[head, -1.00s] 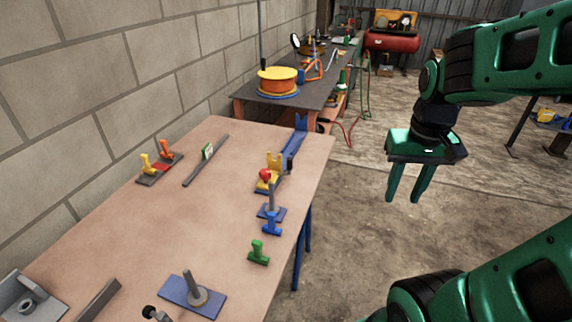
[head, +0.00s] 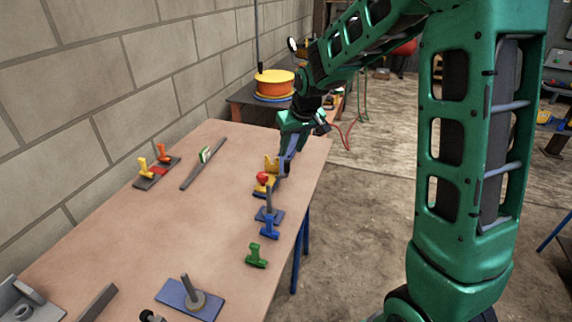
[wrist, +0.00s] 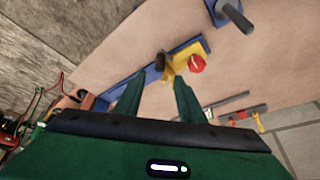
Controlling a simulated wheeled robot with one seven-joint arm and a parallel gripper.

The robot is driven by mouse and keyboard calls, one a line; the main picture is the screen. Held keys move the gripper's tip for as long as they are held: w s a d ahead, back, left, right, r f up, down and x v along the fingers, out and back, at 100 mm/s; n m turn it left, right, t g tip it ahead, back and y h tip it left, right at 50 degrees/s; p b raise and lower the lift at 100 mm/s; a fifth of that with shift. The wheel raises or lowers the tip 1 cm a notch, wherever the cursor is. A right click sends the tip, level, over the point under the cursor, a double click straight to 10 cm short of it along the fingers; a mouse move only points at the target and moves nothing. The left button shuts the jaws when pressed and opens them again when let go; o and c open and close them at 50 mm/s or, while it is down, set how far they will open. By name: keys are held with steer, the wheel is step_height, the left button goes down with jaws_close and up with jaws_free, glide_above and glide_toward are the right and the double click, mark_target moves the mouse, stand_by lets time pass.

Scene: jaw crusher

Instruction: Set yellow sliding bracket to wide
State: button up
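The yellow sliding bracket (head: 270,167) sits on a blue rail (head: 289,156) near the right edge of the table, with a red knob (head: 262,178) beside it. In the wrist view the yellow bracket (wrist: 184,66) shows just beyond my fingertips, with the red knob (wrist: 197,63) on its right and a dark handle (wrist: 161,60) on its left. My gripper (head: 290,150) is above the far end of the rail. In the wrist view my gripper (wrist: 155,88) has its two fingers apart with nothing between them. The fingers' contact with the rail cannot be told.
A blue plate with a grey post (head: 268,205), a blue T-piece (head: 269,228) and a green T-piece (head: 256,255) stand nearer on the table (head: 200,235). Yellow and orange levers (head: 152,168) stand at left. The table's middle is clear.

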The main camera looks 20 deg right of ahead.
mark_target(288, 161)
steer(key=x, duration=0.9)
steer(key=shift+f, duration=0.2)
steer(key=shift+c, duration=0.6)
